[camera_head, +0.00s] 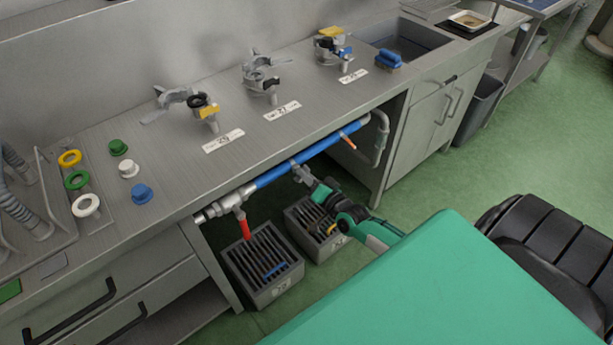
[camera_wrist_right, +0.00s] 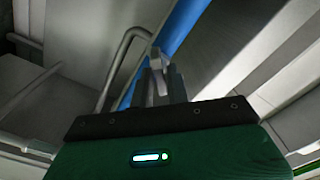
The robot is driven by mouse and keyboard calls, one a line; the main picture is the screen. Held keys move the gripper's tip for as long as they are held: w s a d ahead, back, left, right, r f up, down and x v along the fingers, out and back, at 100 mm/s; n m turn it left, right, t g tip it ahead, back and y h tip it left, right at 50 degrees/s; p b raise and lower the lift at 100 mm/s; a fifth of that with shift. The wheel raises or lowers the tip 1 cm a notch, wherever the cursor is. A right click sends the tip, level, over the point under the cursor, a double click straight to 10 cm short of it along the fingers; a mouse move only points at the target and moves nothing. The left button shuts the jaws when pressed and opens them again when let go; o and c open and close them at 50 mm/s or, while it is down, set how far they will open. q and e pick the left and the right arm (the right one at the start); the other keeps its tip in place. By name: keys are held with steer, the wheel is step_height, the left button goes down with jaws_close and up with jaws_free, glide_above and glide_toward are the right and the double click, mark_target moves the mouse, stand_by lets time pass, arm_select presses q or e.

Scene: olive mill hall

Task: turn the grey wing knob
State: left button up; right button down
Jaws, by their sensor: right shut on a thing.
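A blue pipe (camera_head: 275,176) runs under the front edge of the counter. The grey wing knob (camera_wrist_right: 157,60) sits at the pipe, seen between my right fingers in the right wrist view. My right gripper (camera_head: 302,175) reaches up to the pipe from below and is shut on the knob. It also shows in the right wrist view (camera_wrist_right: 161,82). The fingers hide most of the knob, so its angle is hard to tell. My left gripper is not in view.
A red lever handle (camera_head: 243,226) hangs from the pipe's left end, and an orange handle (camera_head: 347,141) sits further right. Two slatted grey crates, one at the left (camera_head: 262,286) and one behind my arm (camera_head: 300,222), stand below. The counter (camera_head: 140,228) overhangs the pipe.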

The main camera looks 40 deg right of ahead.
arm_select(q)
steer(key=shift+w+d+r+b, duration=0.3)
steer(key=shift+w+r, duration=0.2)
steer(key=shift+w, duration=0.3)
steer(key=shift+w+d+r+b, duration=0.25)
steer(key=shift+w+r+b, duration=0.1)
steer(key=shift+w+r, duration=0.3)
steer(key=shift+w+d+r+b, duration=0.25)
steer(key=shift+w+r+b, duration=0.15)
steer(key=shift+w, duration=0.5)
arm_select(e)
steer(key=shift+f+m, duration=0.15)
steer(key=shift+m, duration=4.05)
steer(key=c, duration=1.5)
jaws_free()
